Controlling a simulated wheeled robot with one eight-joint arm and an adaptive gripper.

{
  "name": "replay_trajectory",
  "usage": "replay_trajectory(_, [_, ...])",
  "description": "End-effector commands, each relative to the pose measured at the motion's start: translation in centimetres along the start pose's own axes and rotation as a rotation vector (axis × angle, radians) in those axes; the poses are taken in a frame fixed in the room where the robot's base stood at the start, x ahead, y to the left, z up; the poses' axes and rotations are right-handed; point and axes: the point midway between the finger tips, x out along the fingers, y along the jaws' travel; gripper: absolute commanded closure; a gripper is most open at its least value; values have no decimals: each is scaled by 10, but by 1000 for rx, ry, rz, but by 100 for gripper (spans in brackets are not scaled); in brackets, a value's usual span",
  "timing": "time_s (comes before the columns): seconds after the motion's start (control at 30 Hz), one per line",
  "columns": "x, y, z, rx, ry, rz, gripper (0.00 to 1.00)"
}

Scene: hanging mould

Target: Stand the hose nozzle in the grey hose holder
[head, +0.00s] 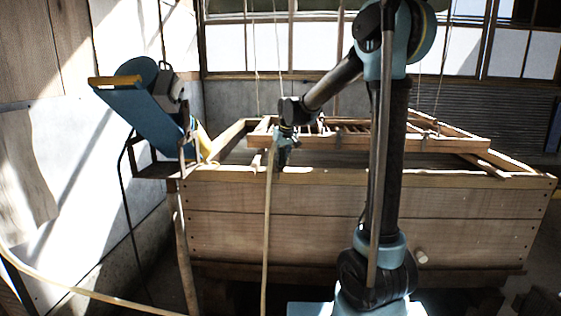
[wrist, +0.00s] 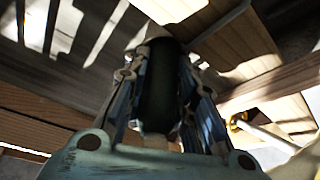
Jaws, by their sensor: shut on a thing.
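My gripper (head: 283,140) is above the near left rim of the wooden vat in the head view, pointing down. In the wrist view my gripper (wrist: 160,65) has its two fingers closed on either side of a dark cylinder, the hose nozzle (wrist: 160,95), with a pale end. In the head view the nozzle is small and dark against the vat, and a pale hose (head: 267,225) hangs from the gripper down past the vat's front. I cannot pick out the grey hose holder with certainty in either view.
A blue machine (head: 140,105) with a yellow edge stands on a bracket at left. More pale hose (head: 70,287) lies at lower left. A yellow fitting (wrist: 237,121) shows in the wrist view.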

Motion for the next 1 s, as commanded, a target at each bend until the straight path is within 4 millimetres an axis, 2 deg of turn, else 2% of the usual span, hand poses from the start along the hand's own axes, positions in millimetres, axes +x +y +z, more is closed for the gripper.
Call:
replay_trajectory(0.23, [5, 0, 2, 0, 0, 0, 100])
replay_trajectory(0.27, [5, 0, 2, 0, 0, 0, 73])
replay_trajectory(0.33, [5, 0, 2, 0, 0, 0, 57])
replay_trajectory(0.37, [5, 0, 2, 0, 0, 0, 55])
replay_trajectory(0.77, [1, 0, 1, 0, 0, 0, 55])
replay_trajectory(0.87, [-8, 0, 0, 0, 0, 0, 55])
replay_trajectory(1.0, [-30, 0, 0, 0, 0, 0, 55])
